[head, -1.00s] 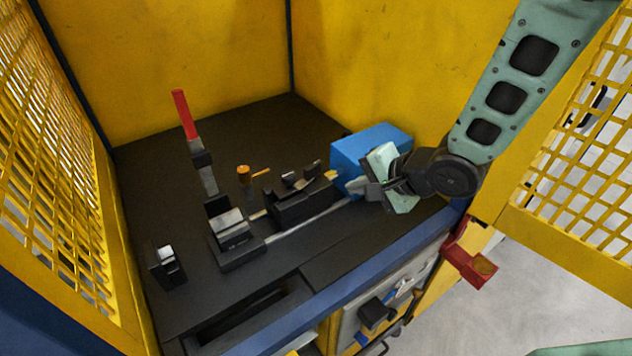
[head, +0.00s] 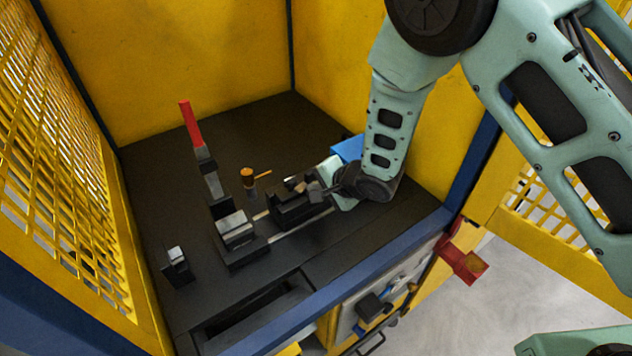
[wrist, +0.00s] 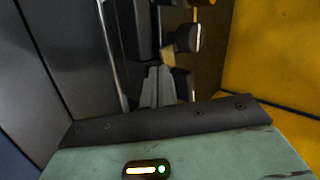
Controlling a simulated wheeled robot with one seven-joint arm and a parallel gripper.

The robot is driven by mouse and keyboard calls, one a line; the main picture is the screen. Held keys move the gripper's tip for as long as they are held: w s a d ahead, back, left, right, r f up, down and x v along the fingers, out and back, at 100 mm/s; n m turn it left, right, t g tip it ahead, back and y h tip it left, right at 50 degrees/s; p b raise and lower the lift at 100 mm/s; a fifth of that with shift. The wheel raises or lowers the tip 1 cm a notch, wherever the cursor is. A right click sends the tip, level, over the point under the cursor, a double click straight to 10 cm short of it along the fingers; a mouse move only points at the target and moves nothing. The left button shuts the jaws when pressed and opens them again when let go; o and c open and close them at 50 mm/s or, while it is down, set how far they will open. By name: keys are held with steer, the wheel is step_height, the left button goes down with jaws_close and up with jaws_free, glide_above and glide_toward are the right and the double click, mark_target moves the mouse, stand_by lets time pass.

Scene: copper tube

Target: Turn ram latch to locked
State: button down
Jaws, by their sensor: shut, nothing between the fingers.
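My gripper (head: 316,190) is shut and empty, over the right end of the black ram block (head: 290,208) on the rails. In the wrist view my closed fingertips (wrist: 160,72) point at a small brass-coloured piece (wrist: 168,52) beside a dark, shiny-ended knob (wrist: 186,38). This piece looks like the ram latch, but I cannot be sure. The fingertips appear very near it; I cannot tell whether they touch. In the head view my gripper hides this spot, so the latch's angle is unclear there.
A blue box (head: 347,148) stands behind my gripper. A red-handled lever (head: 190,124), an orange-topped post (head: 247,178) and a grey-topped clamp block (head: 236,230) stand to the left. Yellow walls and mesh doors enclose the dark bench. A red bracket (head: 460,262) sits at its front right corner.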

steer(key=shift+w+a, duration=0.1)
steer(key=shift+a, duration=0.05)
steer(key=shift+w+a+f+b, duration=0.1)
steer(key=shift+a+b, duration=0.1)
steer(key=shift+b, duration=0.3)
steer(key=shift+w+a+m+t+h+b, duration=0.1)
steer(key=shift+a+m+t+h+b, duration=0.3)
steer(key=shift+m+b, duration=0.35)
steer(key=shift+a+r, duration=0.15)
steer(key=shift+r, duration=0.05)
stand_by(0.3)
